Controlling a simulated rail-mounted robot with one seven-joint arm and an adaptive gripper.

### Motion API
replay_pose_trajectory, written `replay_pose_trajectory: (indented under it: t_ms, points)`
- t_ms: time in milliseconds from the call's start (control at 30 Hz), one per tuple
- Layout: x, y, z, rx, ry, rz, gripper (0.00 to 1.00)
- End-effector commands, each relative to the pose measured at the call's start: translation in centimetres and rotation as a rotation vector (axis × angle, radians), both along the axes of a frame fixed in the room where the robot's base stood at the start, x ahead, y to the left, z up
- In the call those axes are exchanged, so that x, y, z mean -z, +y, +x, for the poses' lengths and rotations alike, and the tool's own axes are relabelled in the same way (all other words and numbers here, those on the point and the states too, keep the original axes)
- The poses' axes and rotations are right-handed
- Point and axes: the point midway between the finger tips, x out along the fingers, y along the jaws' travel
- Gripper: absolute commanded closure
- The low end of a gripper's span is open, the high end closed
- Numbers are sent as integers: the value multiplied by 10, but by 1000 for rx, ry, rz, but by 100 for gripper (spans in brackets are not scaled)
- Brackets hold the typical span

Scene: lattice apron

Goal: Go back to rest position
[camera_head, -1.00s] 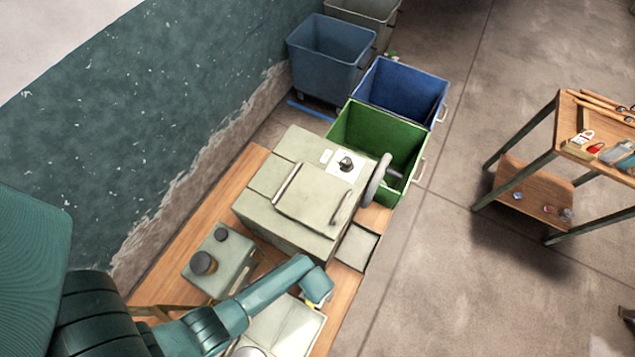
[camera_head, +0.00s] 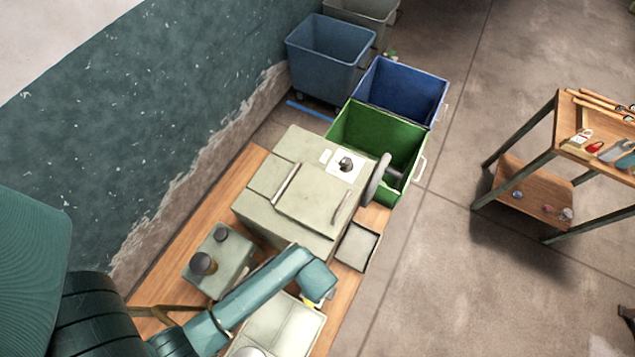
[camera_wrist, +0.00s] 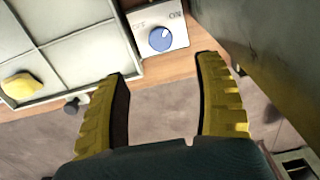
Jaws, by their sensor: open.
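My gripper shows in the wrist view (camera_wrist: 165,105) with its two yellow ridged fingers spread apart and nothing between them. In the head view only a bit of yellow at the end of my teal arm marks the gripper (camera_head: 318,302); the arm hides most of it. It is at the workbench (camera_head: 178,290), beside the large pale machine (camera_head: 310,200) and over or near a pale divided tray (camera_head: 285,328). In the wrist view the tray (camera_wrist: 60,45) is at the left with a yellow piece (camera_wrist: 20,86) in one compartment.
A switch box with a blue knob (camera_wrist: 161,38) lies ahead of the fingers. A small box with dark knobs (camera_head: 218,262) stands left of my arm. Green (camera_head: 410,135) and blue (camera_head: 400,90) bins stand beyond the machine. A wooden shelf cart (camera_head: 560,130) is at right, with open floor between.

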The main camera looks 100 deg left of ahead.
Motion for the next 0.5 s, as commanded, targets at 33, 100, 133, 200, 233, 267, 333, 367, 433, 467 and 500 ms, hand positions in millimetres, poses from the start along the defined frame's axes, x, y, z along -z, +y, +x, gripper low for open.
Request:
replay_pose_trajectory:
  t_ms: [33,100,133,200,233,267,333,367,433,467,500]
  points:
    - [0,0,0,0,0,0,31]
    - [0,0,0,0,0,0,31]
    - [0,0,0,0,0,0,31]
    - [0,0,0,0,0,0,31]
    - [0,0,0,0,0,0,31]
    - [0,0,0,0,0,0,31]
    - [0,0,0,0,0,0,31]
    - [0,0,0,0,0,0,31]
    - [0,0,0,0,0,0,31]
    - [1,-1,1,3,0,0,31]
    - [-1,-3,5,28,-4,4,31]
